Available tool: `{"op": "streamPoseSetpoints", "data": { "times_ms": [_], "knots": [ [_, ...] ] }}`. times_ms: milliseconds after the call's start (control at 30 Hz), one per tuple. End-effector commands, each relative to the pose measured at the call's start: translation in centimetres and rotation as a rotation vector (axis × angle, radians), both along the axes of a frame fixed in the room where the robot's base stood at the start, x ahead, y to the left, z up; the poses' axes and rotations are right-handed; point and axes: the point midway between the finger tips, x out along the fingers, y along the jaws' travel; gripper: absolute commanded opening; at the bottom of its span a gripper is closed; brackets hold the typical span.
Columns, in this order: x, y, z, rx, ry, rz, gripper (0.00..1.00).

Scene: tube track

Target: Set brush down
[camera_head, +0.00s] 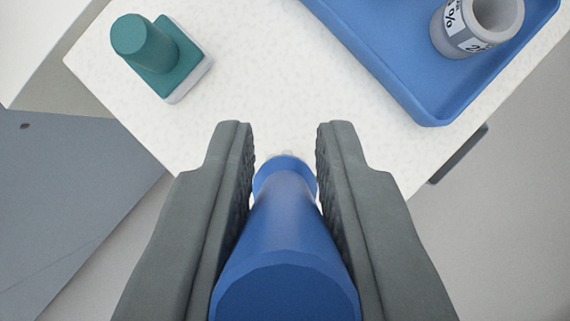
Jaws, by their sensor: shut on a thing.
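My gripper (285,140) is shut on a blue tapered thing, seemingly the brush (287,235), at the bottom middle of the view. The brush's wide end is toward me and its narrow end points away, between the two dark grey fingers. A small pale tip shows just past the narrow end. Most of its far end is hidden. The brush is over the near corner of a white speckled table (250,60). I cannot tell whether it touches the surface.
A teal stamp-like object (155,55) with a pale base stands on the table at the upper left. A blue tray (390,75) at the upper right holds a grey labelled cup (455,40). The table between them is clear. A blue-grey panel (60,200) lies beyond the table's left edge.

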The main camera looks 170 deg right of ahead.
Motion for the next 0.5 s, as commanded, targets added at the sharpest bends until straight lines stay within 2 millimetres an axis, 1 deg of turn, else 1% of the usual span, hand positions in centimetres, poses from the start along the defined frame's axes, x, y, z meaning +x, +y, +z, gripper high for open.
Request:
{"op": "streamPoseSetpoints", "data": {
  "times_ms": [200, 233, 300, 333, 500],
  "knots": [
    [0.0, 0.0, -0.29, 0.0, 0.0, 0.0, 0.0],
    [0.0, 0.0, -0.25, 0.0, 0.0, 0.0, 0.25],
    [0.0, 0.0, -0.22, 0.0, 0.0, 0.0, 0.38],
    [0.0, 0.0, -0.22, 0.0, 0.0, 0.0, 0.41],
    [0.0, 0.0, -0.22, 0.0, 0.0, 0.0, 0.41]
  ]
}}
